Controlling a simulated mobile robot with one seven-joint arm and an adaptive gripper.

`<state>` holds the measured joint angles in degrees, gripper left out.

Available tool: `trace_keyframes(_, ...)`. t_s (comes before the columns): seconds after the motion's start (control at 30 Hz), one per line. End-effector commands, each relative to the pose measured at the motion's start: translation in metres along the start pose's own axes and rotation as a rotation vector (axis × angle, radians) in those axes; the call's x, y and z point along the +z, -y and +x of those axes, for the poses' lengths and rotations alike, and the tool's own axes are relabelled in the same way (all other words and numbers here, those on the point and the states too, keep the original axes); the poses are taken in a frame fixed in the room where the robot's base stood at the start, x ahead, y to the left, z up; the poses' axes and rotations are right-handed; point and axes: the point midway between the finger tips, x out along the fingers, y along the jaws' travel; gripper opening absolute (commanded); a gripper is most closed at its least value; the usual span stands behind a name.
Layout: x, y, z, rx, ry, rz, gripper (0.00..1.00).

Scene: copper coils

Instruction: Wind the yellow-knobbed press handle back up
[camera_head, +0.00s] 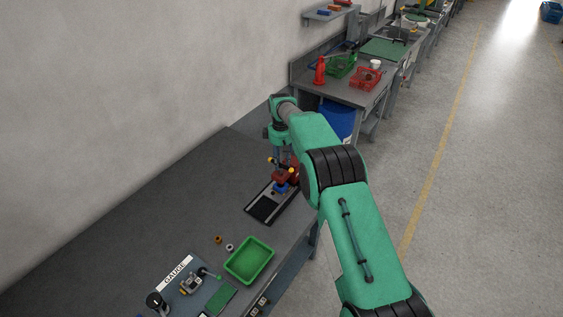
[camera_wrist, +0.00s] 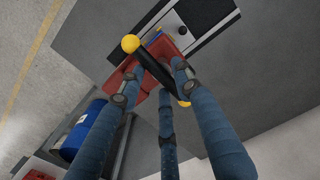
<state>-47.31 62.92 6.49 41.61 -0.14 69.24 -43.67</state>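The press (camera_head: 285,175) is a red body with a blue part on a black base (camera_head: 264,208), near the far end of the grey bench. Its dark handle bar (camera_wrist: 155,70) carries a yellow knob (camera_wrist: 130,43) at one end and another yellow knob (camera_wrist: 184,102) at the other, partly covered by a finger. My gripper (camera_wrist: 155,85) has its blue fingers spread apart above the press, pointing at the handle. The bar crosses the space between the fingertips. Whether any finger touches it I cannot tell. In the head view my gripper (camera_head: 283,158) partly hides the press.
A green tray (camera_head: 249,261), small rings (camera_head: 218,239) and a gauge station (camera_head: 187,283) lie nearer on the bench. Beyond stand a blue barrel (camera_head: 338,120) and another table with a red basket (camera_head: 366,78). The wall-side bench surface is clear.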

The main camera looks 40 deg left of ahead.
Motion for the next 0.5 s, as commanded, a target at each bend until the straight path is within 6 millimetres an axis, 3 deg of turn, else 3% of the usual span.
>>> trace_keyframes(0.03,-0.003,0.0,-0.009,0.003,-0.005,-0.001,0.31)
trace_keyframes(0.5,-0.002,-0.001,-0.038,0.004,-0.004,0.0,0.31)
